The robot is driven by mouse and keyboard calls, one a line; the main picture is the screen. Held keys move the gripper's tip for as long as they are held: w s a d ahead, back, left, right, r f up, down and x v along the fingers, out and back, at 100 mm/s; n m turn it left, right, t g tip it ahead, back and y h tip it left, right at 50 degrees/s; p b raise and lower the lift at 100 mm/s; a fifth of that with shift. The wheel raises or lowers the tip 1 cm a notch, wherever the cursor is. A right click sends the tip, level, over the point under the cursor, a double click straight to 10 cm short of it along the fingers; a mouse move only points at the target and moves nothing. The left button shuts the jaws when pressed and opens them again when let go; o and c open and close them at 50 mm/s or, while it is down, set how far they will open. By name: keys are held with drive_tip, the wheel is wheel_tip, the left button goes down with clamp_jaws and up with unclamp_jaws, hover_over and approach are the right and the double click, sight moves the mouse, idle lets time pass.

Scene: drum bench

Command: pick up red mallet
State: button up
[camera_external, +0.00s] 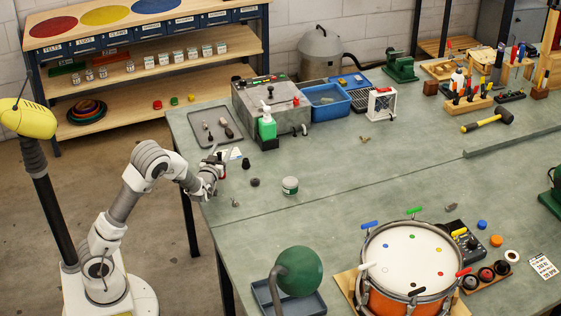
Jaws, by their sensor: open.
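My gripper (218,173) is at the left edge of the green bench (330,215), at the end of my white and grey arm. Its jaws are open but small in this view. A small patch of red shows right at the gripper; I cannot tell whether it is the red mallet, as the fingers cover most of it. A grey tray (203,143) with small dark-headed mallets or tools lies just behind the gripper. No other clearly red mallet can be made out. A hammer (488,121) with a yellow handle and dark head lies at the far right.
Near the gripper are a dark round piece (255,183), a small black piece (245,163) and a lidded jar (290,185). A drum (409,262) and green ball-shaped object (300,270) stand in front. The bench middle is clear.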

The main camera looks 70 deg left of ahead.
drive_tip(key=shift+w+a, duration=0.2)
drive_tip(key=shift+a, duration=0.15)
drive_tip(key=shift+c, duration=0.2)
clamp_jaws()
idle(1.0)
